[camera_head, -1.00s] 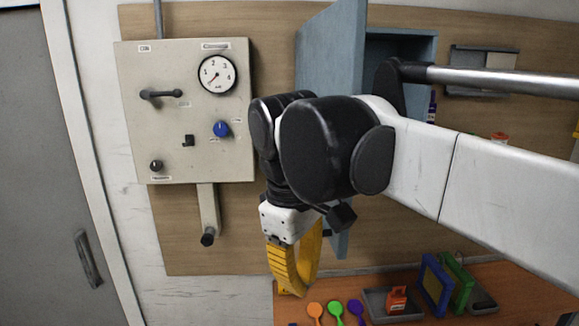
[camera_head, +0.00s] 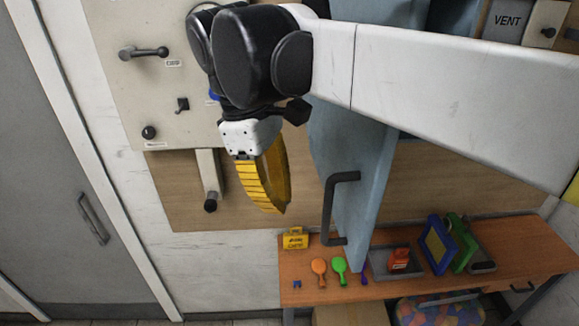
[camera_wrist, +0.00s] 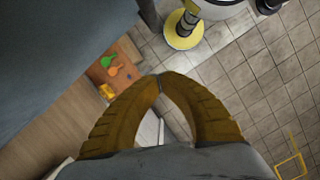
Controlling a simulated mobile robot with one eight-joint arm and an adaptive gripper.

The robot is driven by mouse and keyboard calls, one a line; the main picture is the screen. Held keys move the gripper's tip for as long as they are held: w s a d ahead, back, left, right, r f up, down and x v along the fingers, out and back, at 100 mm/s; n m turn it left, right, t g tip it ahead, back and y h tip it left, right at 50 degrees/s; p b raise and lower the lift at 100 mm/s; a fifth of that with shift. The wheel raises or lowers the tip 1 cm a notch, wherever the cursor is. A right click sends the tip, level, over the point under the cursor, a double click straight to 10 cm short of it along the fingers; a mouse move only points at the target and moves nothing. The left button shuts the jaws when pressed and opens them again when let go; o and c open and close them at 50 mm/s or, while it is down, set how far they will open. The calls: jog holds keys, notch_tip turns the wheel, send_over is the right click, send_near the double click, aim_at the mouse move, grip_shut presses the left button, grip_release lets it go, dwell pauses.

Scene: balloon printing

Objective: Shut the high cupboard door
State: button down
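The high cupboard's blue door (camera_head: 345,165) stands open, swung out from the wall, in the head view. Its dark bar handle (camera_head: 328,208) is on the face towards the left. My arm crosses in front of the door's upper part and hides much of the cupboard (camera_head: 455,17). My gripper (camera_head: 274,210) has yellow fingers pointing down, left of the door and apart from the handle in the picture. In the wrist view the fingertips meet (camera_wrist: 160,80) with nothing between them. A blue-grey surface at upper left there looks like the door (camera_wrist: 60,45).
A pale control panel (camera_head: 125,90) with a lever and knobs is on the wall at left. An orange table (camera_head: 345,290) below holds colored paddles, a yellow box (camera_head: 295,239), a tray and frames. A grey room door (camera_head: 50,180) stands far left.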

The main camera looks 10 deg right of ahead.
jog(key=s+d+f+p, duration=0.2)
jog(key=d+f, duration=0.2)
jog(key=shift+d+f, duration=0.3)
jog(key=shift+f, duration=0.05)
jog(key=shift+d, duration=0.15)
